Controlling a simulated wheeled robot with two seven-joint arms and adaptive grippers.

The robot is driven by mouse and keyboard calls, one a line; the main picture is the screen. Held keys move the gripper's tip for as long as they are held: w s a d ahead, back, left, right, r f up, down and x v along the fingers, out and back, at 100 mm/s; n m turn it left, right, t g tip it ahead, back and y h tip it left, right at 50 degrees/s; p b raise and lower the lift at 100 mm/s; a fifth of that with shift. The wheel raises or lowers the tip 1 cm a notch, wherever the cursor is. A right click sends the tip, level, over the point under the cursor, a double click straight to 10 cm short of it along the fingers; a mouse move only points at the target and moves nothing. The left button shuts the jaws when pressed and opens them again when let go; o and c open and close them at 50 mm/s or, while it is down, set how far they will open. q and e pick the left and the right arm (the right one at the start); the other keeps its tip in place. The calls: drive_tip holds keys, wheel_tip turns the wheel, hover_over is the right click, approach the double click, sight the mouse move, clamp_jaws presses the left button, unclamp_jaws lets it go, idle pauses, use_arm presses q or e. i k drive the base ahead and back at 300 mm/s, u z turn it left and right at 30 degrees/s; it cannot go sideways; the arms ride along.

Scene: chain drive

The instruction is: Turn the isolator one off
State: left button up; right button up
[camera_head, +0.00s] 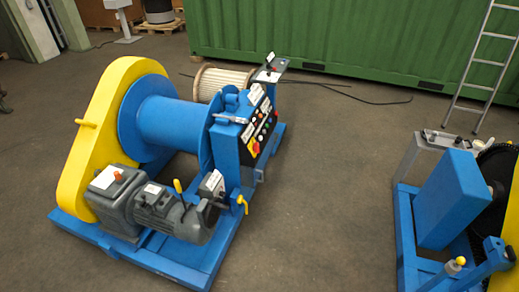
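A blue winch machine (170,125) with a yellow chain guard (85,165) stands left of centre on the floor. Its control panel (262,125) faces right and carries several small coloured buttons. A red and yellow switch (255,147) sits at the panel's lower left; it looks like an isolator, but its label and position are too small to read. A grey box (212,183) with a white label sits below the panel, beside the grey motor (172,212). Neither of my grippers is in view.
A second blue machine (448,200) stands at the right edge. A ladder (485,65) leans by the green container (350,40) behind. A dark cable (350,95) lies on the floor. Bare floor (330,200) separates the two machines.

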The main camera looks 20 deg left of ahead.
sight(255, 148)
drive_tip(key=u, duration=0.1)
drive_tip(key=i, duration=0.55)
drive_tip(key=u, duration=0.8)
drive_tip(key=i, duration=1.15)
drive_tip(key=u, duration=0.75)
